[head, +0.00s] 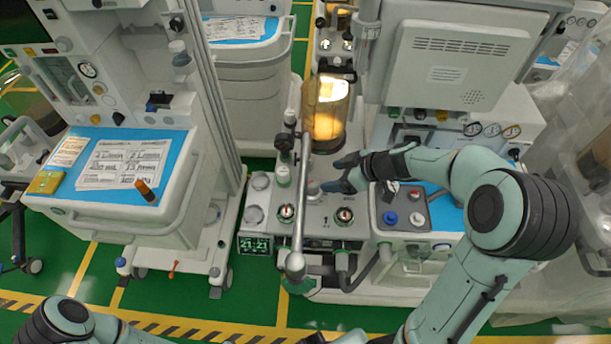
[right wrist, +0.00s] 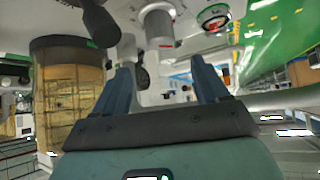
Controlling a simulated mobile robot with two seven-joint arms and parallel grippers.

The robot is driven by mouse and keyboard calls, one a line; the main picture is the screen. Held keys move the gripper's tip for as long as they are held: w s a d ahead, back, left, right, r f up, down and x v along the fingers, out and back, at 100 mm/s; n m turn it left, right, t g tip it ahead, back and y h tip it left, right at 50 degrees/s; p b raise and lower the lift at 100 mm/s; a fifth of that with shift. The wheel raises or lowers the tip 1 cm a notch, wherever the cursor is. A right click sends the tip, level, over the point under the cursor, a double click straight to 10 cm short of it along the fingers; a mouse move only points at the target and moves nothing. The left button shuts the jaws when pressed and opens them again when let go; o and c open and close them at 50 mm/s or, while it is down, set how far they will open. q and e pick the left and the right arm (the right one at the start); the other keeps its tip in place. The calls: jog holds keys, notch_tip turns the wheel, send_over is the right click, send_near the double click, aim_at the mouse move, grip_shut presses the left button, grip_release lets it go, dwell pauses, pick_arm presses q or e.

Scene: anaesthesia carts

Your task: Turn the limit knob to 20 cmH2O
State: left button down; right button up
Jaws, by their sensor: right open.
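My right gripper (head: 330,175) is over the cart's grey top panel (head: 318,215), with its arm coming in from the right. Its two blue fingers are apart with nothing held between them, as the right wrist view also shows (right wrist: 160,68). A light grey knob (head: 313,190) stands on the panel just beside the fingertips. In the right wrist view a grey cylindrical knob (right wrist: 158,24) is beyond the fingertips, apart from them. I cannot read its scale, or tell for certain that it is the limit knob. My left gripper is not in view.
An amber-lit canister (head: 328,112) stands behind the gripper. A grey pole (head: 299,195) rises left of it. Two round gauges (head: 286,213) (head: 344,216) sit at the panel's front. A green digital display (head: 254,245) is at the front left. A blue-topped cart (head: 165,222) stands further left.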

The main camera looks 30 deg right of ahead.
aim_at(312, 181)
jog(key=x, duration=1.1)
jog(key=shift+w+a+f, duration=0.15)
jog(key=shift+a+f, duration=0.05)
jog(key=shift+a, duration=0.05)
jog(key=c, duration=1)
